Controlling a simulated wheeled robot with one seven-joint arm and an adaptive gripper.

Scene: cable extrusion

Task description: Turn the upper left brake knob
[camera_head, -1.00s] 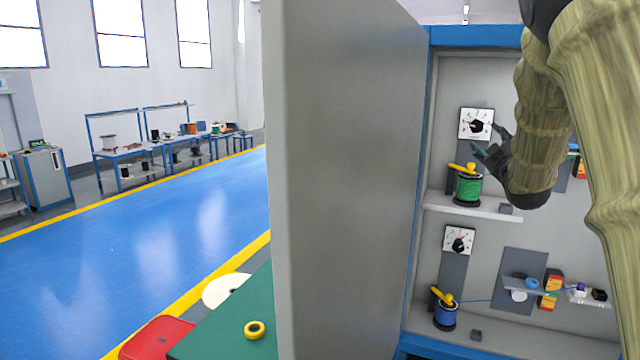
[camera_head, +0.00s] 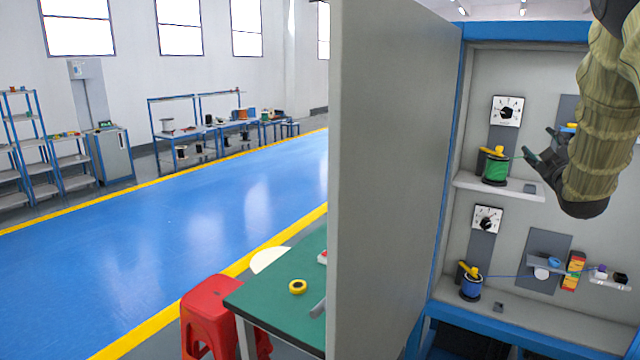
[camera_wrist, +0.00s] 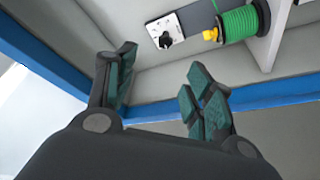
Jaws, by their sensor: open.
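The upper left brake knob (camera_head: 506,113) is a black knob on a white dial plate, high on the left of the cabinet's back wall. It also shows in the wrist view (camera_wrist: 165,40), at the top, beyond the fingertips. My gripper (camera_head: 540,146) is open and empty, to the right of and below the knob, apart from it. In the wrist view its two green-padded fingers (camera_wrist: 158,82) are spread wide with nothing between them. Below the knob a green cable spool (camera_head: 495,171) with a yellow handle sits on the upper shelf.
A lower dial (camera_head: 487,220) and a blue spool (camera_head: 470,287) are in the lower bay. The grey cabinet door (camera_head: 395,180) stands open at left. A blue frame edge (camera_wrist: 270,92) crosses the wrist view. A green table (camera_head: 275,290) and red stool (camera_head: 215,315) stand left of the door.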

